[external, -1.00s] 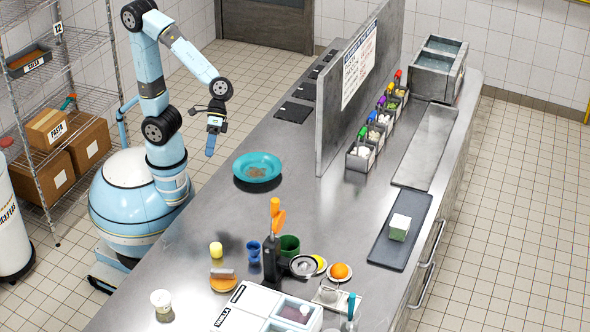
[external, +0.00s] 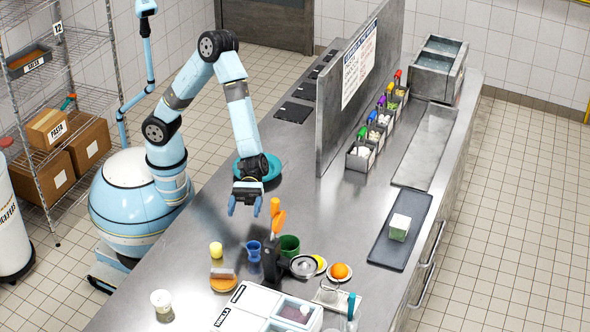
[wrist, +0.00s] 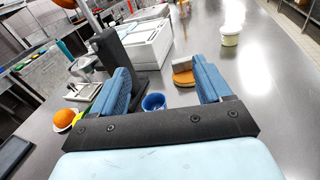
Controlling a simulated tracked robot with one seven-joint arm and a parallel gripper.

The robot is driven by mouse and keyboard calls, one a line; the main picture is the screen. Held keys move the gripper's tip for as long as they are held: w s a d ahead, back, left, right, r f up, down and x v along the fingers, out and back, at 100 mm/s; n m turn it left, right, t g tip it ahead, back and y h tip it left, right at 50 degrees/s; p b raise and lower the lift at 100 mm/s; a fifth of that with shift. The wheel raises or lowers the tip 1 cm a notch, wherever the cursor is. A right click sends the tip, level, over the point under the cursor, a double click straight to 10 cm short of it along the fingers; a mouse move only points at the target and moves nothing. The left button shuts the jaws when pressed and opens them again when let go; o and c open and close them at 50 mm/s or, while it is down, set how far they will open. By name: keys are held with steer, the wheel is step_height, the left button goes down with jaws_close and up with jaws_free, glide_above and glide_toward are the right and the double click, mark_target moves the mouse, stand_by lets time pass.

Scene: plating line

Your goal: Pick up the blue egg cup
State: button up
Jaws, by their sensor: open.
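In the wrist view the blue cup (wrist: 153,103) shows low in the middle, partly hidden behind the gripper's dark bar. My gripper (external: 245,207) is above the counter, higher than the egg cup and a little behind it in the external view. Its two blue fingers are spread wide and empty, pointing down. In the wrist view the fingers of my gripper (wrist: 164,76) flank the cup, which lies nearer the left finger.
The dark stand (external: 271,259) with orange tops (external: 278,216) rises close right of the egg cup. A teal bowl (external: 270,172) sits behind my gripper.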

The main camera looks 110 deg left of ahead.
steer(key=w+f+n+t, duration=0.2)
steer(key=w+f+n, duration=0.1)
steer(key=w, duration=0.1)
glide_toward(253, 252)
steer(key=x, duration=0.3)
steer(key=shift+w+d+f, duration=0.1)
steer(key=shift+d+f, duration=0.05)
steer(key=shift+f, duration=0.05)
steer(key=shift+x, duration=3.3)
steer(key=c, duration=1.1)
